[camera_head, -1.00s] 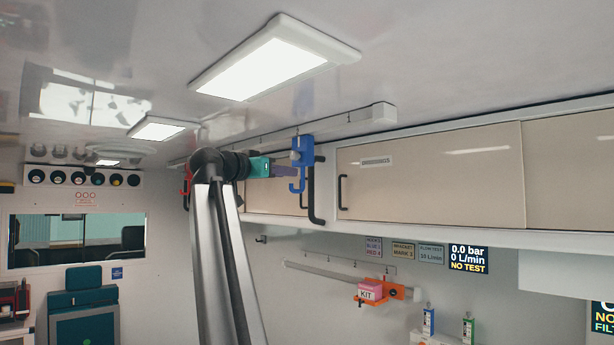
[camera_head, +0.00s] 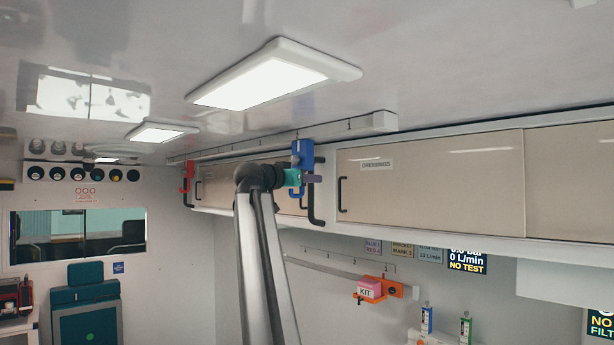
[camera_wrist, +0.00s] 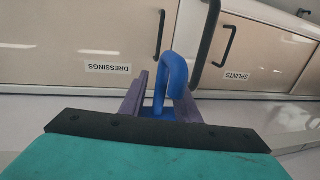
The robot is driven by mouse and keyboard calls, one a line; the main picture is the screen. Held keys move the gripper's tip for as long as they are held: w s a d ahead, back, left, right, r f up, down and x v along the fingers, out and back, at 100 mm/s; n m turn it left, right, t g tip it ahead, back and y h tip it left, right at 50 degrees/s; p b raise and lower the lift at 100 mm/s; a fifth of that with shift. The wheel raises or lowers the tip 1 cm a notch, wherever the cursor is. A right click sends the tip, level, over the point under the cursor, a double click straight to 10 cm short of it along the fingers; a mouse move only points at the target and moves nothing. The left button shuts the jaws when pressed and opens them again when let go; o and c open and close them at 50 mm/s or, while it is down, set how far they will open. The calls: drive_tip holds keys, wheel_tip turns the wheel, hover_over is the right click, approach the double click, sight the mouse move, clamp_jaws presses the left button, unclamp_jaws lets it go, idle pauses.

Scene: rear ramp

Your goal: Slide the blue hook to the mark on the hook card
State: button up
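The blue hook (camera_head: 303,153) hangs from the ceiling rail (camera_head: 345,128), right of the red hook (camera_head: 187,172). My gripper (camera_head: 312,179) is at the blue hook's lower part and partly covers it. In the wrist view, the blue hook (camera_wrist: 173,75) stands between my two grey-purple fingers (camera_wrist: 162,98). The fingers are apart, one on each side, and I see no clear contact on both sides. The hook card (camera_head: 373,247) is on the wall below the cabinets; its legible lines read blue 1, red 4. Small dark ticks show along the rail.
Wall cabinets with sliding doors (camera_head: 430,180) and black handles (camera_head: 342,195) run just behind the hook. A ceiling lamp (camera_head: 270,78) is close in front of the rail. A lower rail (camera_head: 335,270) carries an orange bracket (camera_head: 392,290) with a pink kit box (camera_head: 370,289).

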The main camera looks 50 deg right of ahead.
drive_tip(key=shift+d, duration=0.45)
